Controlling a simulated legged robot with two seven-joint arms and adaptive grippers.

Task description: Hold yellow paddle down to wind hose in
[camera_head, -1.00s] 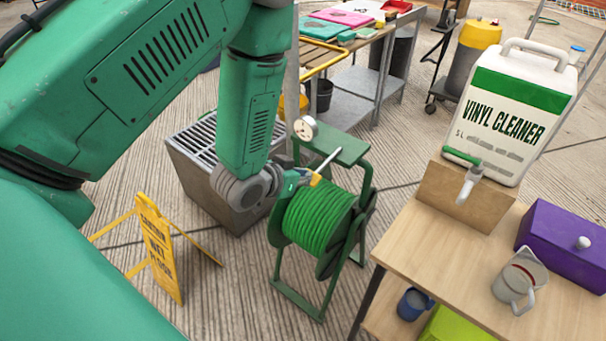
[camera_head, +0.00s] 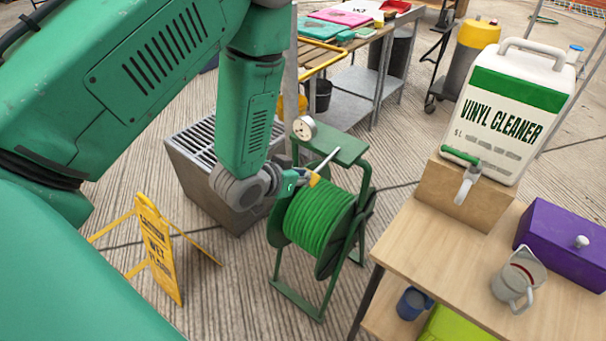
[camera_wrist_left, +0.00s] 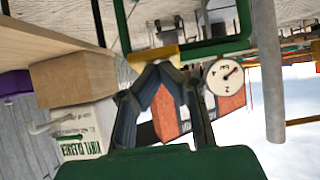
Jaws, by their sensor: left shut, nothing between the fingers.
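The hose reel (camera_head: 318,222) stands on the floor in a green metal frame, with green hose wound on its drum. The small yellow paddle (camera_head: 314,179) is at the reel's top, by a pale rod. My left gripper (camera_head: 305,180) is at the paddle, its fingers partly hidden by my wrist. In the left wrist view my left gripper's fingertips (camera_wrist_left: 160,66) meet, empty, right at the yellow paddle (camera_wrist_left: 153,53). They seem to touch it, but I cannot tell how far it is pressed. A round white gauge (camera_head: 304,128) sits above the reel; it also shows in the wrist view (camera_wrist_left: 225,76).
A grated metal box (camera_head: 200,165) stands behind my left wrist. A yellow wet-floor sign (camera_head: 158,250) is at left. A wooden table (camera_head: 430,245) with a vinyl cleaner jug (camera_head: 512,115), purple box (camera_head: 565,245) and grey pitcher (camera_head: 518,285) is at right.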

